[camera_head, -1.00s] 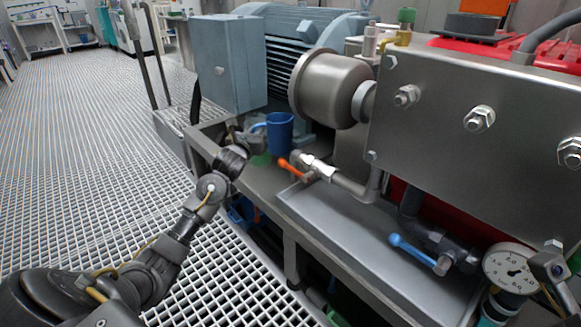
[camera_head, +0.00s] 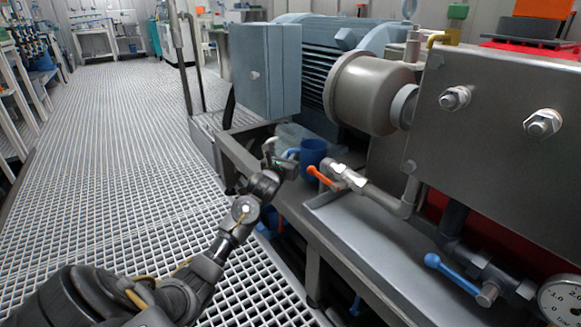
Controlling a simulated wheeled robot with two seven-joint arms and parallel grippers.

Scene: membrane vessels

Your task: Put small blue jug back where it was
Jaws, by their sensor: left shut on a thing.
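The small blue jug (camera_head: 313,153) is near the middle of the head view, over the metal ledge (camera_head: 238,153) below the grey motor. It looks upright, with its handle towards the left. My left gripper (camera_head: 283,156) reaches it from the lower left and is shut on the jug at its handle side. The fingertips are small and partly hidden by my own wrist. I cannot tell whether the jug's base touches the ledge. My right gripper is not in view.
An orange-handled valve (camera_head: 322,178) is close to the right of the jug. A grey box (camera_head: 265,70) and a steel cylinder (camera_head: 368,92) stand behind and above. A blue-handled valve (camera_head: 452,273) is at lower right. Open grating floor (camera_head: 110,150) lies left.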

